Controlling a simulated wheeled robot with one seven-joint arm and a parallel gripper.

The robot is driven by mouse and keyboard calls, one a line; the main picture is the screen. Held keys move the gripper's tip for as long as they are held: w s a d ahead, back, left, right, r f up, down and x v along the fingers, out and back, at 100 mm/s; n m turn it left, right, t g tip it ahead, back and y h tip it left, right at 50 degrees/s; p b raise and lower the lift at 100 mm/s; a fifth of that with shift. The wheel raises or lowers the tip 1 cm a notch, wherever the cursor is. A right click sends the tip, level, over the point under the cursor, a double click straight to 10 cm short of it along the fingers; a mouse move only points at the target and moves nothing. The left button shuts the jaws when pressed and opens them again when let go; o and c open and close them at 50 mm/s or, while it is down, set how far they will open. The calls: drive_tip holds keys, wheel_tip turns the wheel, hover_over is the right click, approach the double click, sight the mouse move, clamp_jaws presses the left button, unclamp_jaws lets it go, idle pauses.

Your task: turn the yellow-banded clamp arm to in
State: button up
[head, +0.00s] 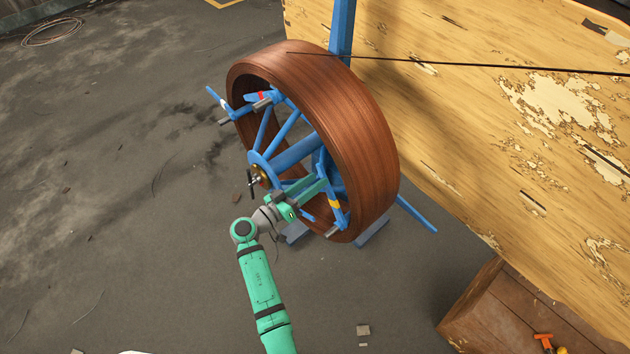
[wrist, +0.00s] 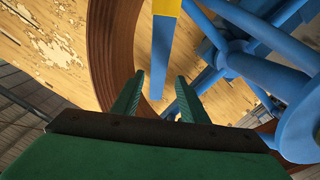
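The yellow-banded clamp arm (head: 335,204) is a blue bar with a yellow band, at the lower right inside the brown wooden ring (head: 350,130). In the wrist view the clamp arm (wrist: 160,58) points down from the top centre, its yellow band at the top edge. My gripper (wrist: 157,92) is open, one green finger on each side of the line of the bar's lower end. I cannot tell whether either finger touches it. In the head view my gripper (head: 322,186) is beside the clamp arm, at the ring's open face.
A blue spoked hub (head: 262,168) fills the ring's middle, close to my gripper. A red-banded blue arm (head: 262,96) is at the upper left. A worn wooden panel (head: 480,120) stands behind, and a brown crate (head: 490,300) at lower right. The floor at left is mostly clear.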

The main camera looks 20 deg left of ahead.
drive_tip(key=v, duration=0.9)
drive_tip(key=shift+s+a, duration=0.15)
drive_tip(key=shift+s, duration=0.15)
